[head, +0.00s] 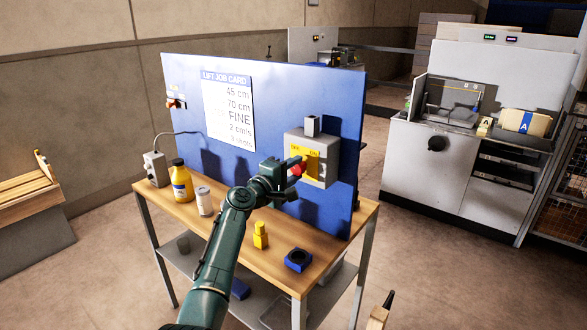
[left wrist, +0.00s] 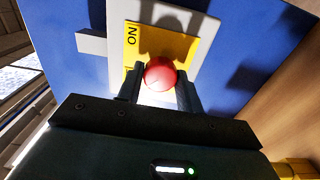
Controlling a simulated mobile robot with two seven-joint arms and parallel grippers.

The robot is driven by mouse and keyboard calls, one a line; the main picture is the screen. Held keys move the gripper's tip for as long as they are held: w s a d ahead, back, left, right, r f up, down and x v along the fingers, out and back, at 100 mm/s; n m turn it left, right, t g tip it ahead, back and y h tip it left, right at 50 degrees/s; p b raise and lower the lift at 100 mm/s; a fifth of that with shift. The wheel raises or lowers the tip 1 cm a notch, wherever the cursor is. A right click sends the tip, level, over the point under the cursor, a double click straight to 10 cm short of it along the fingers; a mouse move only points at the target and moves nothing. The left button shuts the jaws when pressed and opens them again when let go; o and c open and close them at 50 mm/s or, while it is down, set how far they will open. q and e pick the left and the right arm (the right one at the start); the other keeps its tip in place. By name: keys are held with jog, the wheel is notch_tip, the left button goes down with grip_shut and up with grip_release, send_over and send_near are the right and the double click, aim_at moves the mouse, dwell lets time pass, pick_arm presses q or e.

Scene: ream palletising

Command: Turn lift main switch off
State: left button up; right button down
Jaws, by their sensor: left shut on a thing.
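The lift main switch is a grey box (head: 322,144) on the blue board, with a yellow plate (head: 313,158) marked OFF at left and ON at right. Its red knob (head: 298,169) sits at the front of the plate. My left gripper (head: 292,166) reaches the switch from the left and is shut on the red knob. In the left wrist view the knob (left wrist: 160,74) shows between the two fingers, with the yellow plate (left wrist: 182,45) and the word ON behind it. Which way the knob points is hard to tell. My right gripper is not in view.
The blue board (head: 270,105) with a job card (head: 229,112) stands on a wooden bench (head: 220,225). A yellow bottle (head: 180,183), a white jar (head: 204,203), a yellow piece (head: 260,238) and a blue block (head: 298,260) stand on the bench. A white machine (head: 460,185) is at right.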

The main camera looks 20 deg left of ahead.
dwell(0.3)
pick_arm(q)
jog(key=o, duration=1)
jog(key=v, duration=1.3)
